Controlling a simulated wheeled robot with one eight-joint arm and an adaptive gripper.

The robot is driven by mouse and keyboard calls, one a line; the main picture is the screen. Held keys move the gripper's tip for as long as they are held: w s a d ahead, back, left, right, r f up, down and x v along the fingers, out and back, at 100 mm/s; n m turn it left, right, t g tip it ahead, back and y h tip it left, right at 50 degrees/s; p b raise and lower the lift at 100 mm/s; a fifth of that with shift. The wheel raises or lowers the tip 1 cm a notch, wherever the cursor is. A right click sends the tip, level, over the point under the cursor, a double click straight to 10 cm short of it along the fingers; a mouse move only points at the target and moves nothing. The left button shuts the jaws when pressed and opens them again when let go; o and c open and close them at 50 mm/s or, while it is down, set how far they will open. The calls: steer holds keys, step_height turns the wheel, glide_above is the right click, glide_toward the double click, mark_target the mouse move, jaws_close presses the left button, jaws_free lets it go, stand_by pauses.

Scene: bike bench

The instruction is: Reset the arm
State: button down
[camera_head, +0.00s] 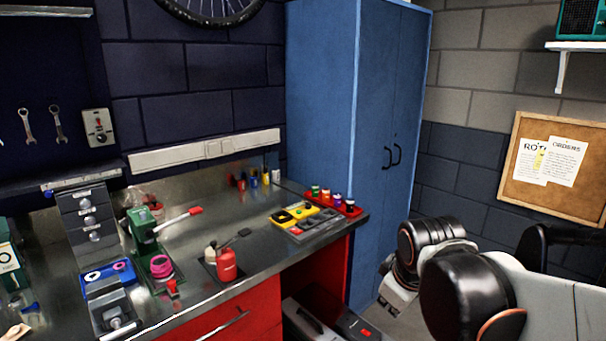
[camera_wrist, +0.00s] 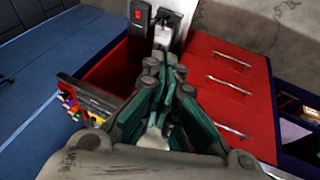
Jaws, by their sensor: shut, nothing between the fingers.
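My gripper (camera_wrist: 172,70) shows in the middle of the wrist view, its green-sided fingers shut together with nothing between them. In the head view my arm (camera_head: 470,290) is folded at the lower right, in front of the blue cabinet and clear of the bench. The gripper's fingertips are not clear in that view. In the wrist view the gripper is in front of the red drawer unit (camera_wrist: 225,85) and the open space under the bench.
The metal bench (camera_head: 255,255) holds a red oil can (camera_head: 227,266), a green vise-like tool (camera_head: 143,228), a yellow tray (camera_head: 294,216) and a red rack of bottles (camera_head: 335,203). A tall blue cabinet (camera_head: 325,110) stands beside it. Dark cases (camera_head: 310,320) lie under the bench.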

steer(key=s+d+m+t, duration=0.1)
steer(key=s+d+m, duration=0.1)
steer(key=s+m, duration=0.6)
steer(key=s, duration=0.5)
steer(key=shift+s+d+t, duration=0.2)
steer(key=shift+s+t, duration=0.05)
steer(key=shift+t, duration=0.15)
steer(key=shift+r, duration=0.1)
